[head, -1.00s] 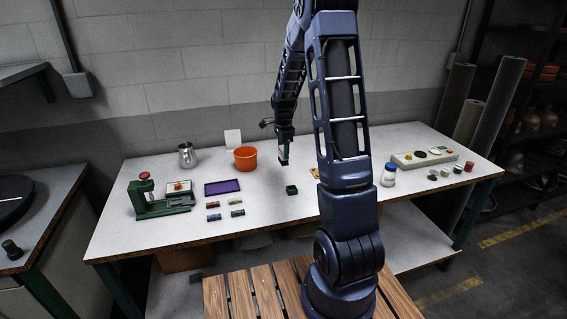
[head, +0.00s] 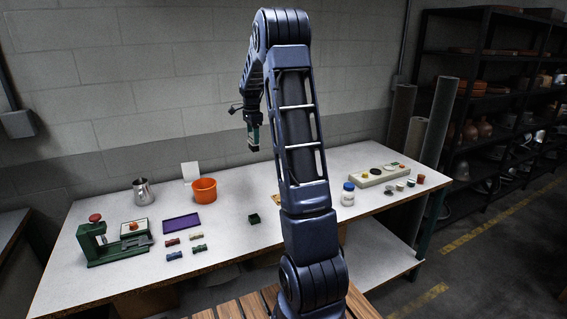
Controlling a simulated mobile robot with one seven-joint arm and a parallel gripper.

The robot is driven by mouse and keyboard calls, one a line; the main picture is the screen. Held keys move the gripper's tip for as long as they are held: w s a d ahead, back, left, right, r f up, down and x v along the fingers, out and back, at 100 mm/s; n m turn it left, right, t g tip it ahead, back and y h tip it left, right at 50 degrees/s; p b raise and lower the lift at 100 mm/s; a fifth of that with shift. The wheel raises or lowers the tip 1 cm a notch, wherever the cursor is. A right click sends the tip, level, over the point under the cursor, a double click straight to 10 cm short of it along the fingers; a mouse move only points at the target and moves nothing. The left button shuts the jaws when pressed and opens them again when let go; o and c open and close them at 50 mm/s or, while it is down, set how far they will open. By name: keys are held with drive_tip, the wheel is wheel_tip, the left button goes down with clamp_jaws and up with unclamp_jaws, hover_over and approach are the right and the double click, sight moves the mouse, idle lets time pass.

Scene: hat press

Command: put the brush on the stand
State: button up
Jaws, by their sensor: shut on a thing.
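My gripper (head: 254,146) hangs pointing down above the back edge of the white table (head: 225,235). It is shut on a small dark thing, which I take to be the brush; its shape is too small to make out. It is clear of the tabletop. A small dark green open holder (head: 254,219), possibly the stand, sits on the table below the gripper. A tan wooden piece (head: 277,200) is partly hidden behind my arm.
An orange bucket (head: 204,190), a steel jug (head: 143,191), a purple tray (head: 181,224), a green press (head: 110,246) and several small coloured blocks are at left. A blue-lidded jar (head: 348,194) and a pale board (head: 380,175) are at right. The table front centre is clear.

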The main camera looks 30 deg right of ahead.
drive_tip(key=w+d+r, duration=0.3)
drive_tip(key=w+d, duration=0.2)
drive_tip(key=d, duration=0.6)
drive_tip(key=w+d+r, duration=0.3)
drive_tip(key=w+d, duration=0.1)
drive_tip(key=d, duration=0.6)
wheel_tip(320, 180, down, 20)
drive_tip(key=shift+d+r, duration=0.1)
drive_tip(key=shift+d, duration=0.05)
drive_tip(key=o, duration=1)
